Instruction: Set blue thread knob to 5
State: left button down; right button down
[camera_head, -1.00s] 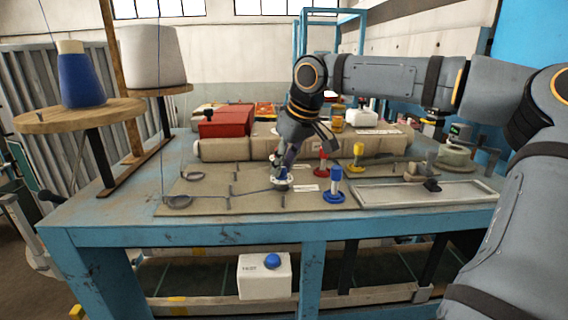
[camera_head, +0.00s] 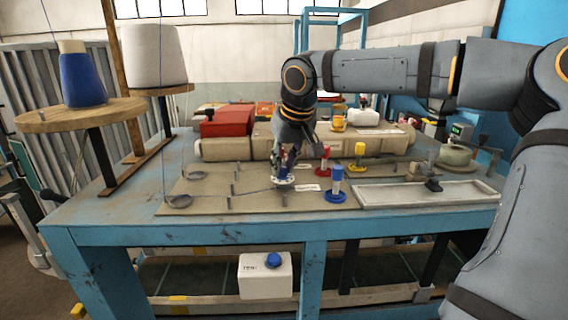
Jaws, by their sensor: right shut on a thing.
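A thread line runs along the panel to the dial from the left. A taller blue post on a round blue base (camera_head: 336,188) stands apart, just right of the gripper. My left gripper is not in view.
A red post (camera_head: 324,160) and a yellow post (camera_head: 359,154) stand close to the right and behind. A pale tray (camera_head: 425,193) lies further right. A long tan machine body (camera_head: 240,147) runs behind. Guide rings (camera_head: 178,201) and small pins are on the left panel.

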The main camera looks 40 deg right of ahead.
jog(key=shift+r, duration=0.1)
jog(key=c, duration=1.2)
grip_release()
jog(key=shift+o, duration=0.2)
jog(key=v, duration=0.7)
jog(key=shift+s+r, duration=0.2)
jog(key=shift+w, duration=0.1)
